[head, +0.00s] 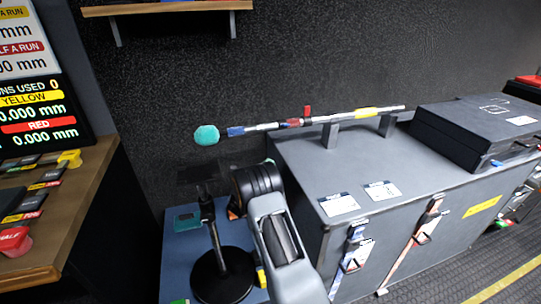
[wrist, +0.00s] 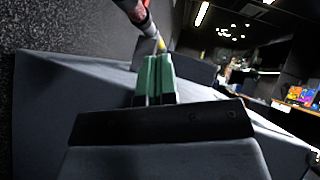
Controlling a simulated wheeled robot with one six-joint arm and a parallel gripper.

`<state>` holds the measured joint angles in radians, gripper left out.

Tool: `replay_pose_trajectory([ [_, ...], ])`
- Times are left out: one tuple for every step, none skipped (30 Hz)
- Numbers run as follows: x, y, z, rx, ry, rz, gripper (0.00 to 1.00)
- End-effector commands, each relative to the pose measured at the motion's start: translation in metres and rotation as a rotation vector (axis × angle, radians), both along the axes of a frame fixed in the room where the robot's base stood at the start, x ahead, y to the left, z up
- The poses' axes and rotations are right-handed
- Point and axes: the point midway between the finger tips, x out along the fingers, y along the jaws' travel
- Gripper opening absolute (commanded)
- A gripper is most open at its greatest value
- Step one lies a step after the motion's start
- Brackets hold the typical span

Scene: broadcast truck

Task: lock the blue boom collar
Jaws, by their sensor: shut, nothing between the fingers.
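The boom pole (head: 343,117) lies level across two grey brackets on a grey case, with a teal end piece (head: 206,135) overhanging at the left. The blue collar (head: 238,130) is just right of that end piece. A red collar with a raised red lever (head: 307,112) and a yellow collar (head: 368,112) sit farther right. My gripper (wrist: 153,80) shows green fingers shut together and empty, apart from the pole. The pole's red part (wrist: 147,12) is above them in the wrist view. No blue collar is recognisable there. In the head view I cannot make out the fingers near my arm.
The grey case (head: 375,165) fills the right, with a black box (head: 480,130) on top. A stand with a round black base (head: 222,278) is below the pole's left end. A wooden counter (head: 70,210) is at left; a shelf (head: 165,8) is above.

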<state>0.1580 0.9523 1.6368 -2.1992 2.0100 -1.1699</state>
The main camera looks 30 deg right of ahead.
Motion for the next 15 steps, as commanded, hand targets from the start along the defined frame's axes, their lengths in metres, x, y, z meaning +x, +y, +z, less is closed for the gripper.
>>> replay_pose_trajectory([
  [0.000,-0.004,0.011,0.001,0.001,-0.001,0.00],
  [0.000,-0.006,0.013,0.001,0.001,-0.002,0.00],
  [0.001,-0.008,0.015,0.001,0.001,-0.001,0.00],
  [0.001,-0.010,0.018,0.001,0.001,-0.001,0.00],
  [0.001,-0.012,0.019,0.001,0.001,-0.002,0.00],
  [0.002,-0.020,0.022,0.001,-0.002,-0.004,0.00],
  [0.002,-0.025,0.025,0.000,-0.003,-0.003,0.00],
  [0.003,-0.030,0.029,0.000,-0.004,-0.003,0.00],
  [0.004,-0.037,0.033,0.000,-0.004,-0.004,0.00],
  [0.005,-0.041,0.036,0.000,-0.005,-0.003,0.00],
  [0.006,-0.046,0.040,0.000,-0.004,-0.003,0.00],
  [0.006,-0.052,0.044,0.000,-0.003,-0.003,0.00],
  [0.007,-0.056,0.048,-0.001,-0.003,-0.002,0.00],
  [0.008,-0.060,0.051,-0.001,-0.004,-0.002,0.00],
  [0.009,-0.065,0.056,0.000,-0.004,-0.002,0.00],
])
